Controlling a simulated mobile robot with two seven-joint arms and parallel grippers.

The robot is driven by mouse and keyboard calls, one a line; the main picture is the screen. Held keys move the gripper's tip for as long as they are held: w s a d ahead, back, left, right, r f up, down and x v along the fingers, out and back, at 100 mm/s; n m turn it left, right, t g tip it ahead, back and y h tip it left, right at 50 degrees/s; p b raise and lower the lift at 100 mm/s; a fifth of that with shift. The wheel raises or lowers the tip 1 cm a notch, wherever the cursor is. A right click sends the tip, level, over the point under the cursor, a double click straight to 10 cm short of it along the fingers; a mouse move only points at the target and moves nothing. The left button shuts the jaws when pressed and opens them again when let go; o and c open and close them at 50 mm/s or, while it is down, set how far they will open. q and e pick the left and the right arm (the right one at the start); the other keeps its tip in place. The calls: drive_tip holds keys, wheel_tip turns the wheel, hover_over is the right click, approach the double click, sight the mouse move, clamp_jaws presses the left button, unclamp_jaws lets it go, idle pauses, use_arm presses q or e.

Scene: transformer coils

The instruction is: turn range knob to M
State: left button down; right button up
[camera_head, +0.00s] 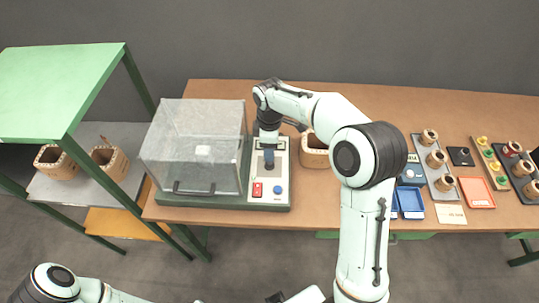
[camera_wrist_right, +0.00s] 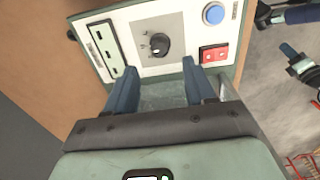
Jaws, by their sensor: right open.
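The range knob (camera_wrist_right: 160,46) is round and black with a light pointer mark. It sits on a grey dial plate (camera_wrist_right: 138,30) in the white control panel; its small letters are too blurred to read. My right gripper (camera_wrist_right: 157,78) is open, with its two blue fingers apart on the near side of the knob and nothing visible between them. In the head view the right gripper (camera_head: 268,158) points down over the panel (camera_head: 281,170) and hides the knob. Dark parts with a blue tip (camera_wrist_right: 290,52), perhaps my left gripper, show at the wrist view's right edge.
A clear-lidded tester box (camera_head: 195,150) stands left of the panel. A red switch (camera_wrist_right: 213,54) and blue button (camera_wrist_right: 213,13) are close to the knob. A wound coil (camera_head: 314,151) stands to the right. Trays and more coils fill the table's right end.

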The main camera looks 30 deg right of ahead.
wheel_tip(320, 180, up, 6)
drive_tip(key=shift+f+p, duration=0.1)
drive_tip(key=shift+p, duration=0.2)
idle(0.4)
